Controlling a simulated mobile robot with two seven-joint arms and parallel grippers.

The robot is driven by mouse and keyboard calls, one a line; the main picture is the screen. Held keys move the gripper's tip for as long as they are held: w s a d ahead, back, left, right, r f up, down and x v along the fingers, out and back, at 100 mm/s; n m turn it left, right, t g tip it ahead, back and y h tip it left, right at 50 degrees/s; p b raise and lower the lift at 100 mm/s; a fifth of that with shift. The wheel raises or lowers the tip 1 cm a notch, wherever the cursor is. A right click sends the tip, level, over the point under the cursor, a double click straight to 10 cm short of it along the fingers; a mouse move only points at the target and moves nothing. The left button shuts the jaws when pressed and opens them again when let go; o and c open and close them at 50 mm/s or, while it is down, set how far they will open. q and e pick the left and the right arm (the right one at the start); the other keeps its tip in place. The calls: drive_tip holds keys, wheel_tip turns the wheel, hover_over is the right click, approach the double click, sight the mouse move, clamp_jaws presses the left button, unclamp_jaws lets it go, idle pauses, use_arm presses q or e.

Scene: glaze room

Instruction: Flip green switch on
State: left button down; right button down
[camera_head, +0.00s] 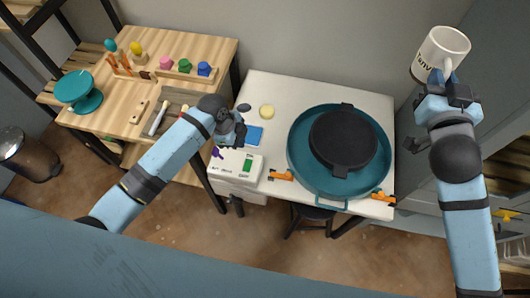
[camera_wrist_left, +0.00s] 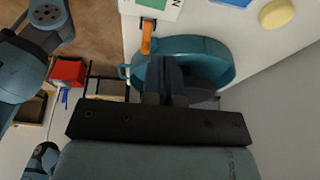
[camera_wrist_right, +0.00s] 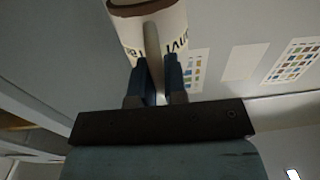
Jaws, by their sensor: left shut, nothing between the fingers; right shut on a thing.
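A white switch box (camera_head: 222,165) with a green switch (camera_head: 247,164) sits at the front left corner of the white table. Part of the green switch (camera_wrist_left: 154,4) shows at the top edge of the left wrist view; whether it is on or off I cannot tell. My left gripper (camera_head: 239,139) is shut and empty, above the table behind the box and apart from the switch. My right gripper (camera_head: 441,78) is shut on the handle of a white mug (camera_head: 447,45) with dark lettering, held up right of the table. The mug (camera_wrist_right: 175,30) also shows in the right wrist view.
A teal basin (camera_head: 299,169) with a black round wheel (camera_head: 342,139) fills the table's right side, orange clamps (camera_head: 281,175) at its front. A blue sponge (camera_head: 255,135) and yellow disc (camera_head: 267,112) lie behind the box. A wooden bench (camera_head: 205,52) stands left.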

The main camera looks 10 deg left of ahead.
sight(248, 159)
use_arm(q)
drive_tip(key=x, duration=0.9)
drive_tip(key=shift+w+a+f+p, duration=0.15)
drive_tip(key=shift+a+f+p, duration=0.15)
drive_tip(key=shift+p, duration=0.1)
use_arm(e)
drive_tip(key=shift+r, duration=0.5)
use_arm(q)
drive_tip(key=shift+w+f, duration=0.1)
drive_tip(key=shift+f, duration=0.45)
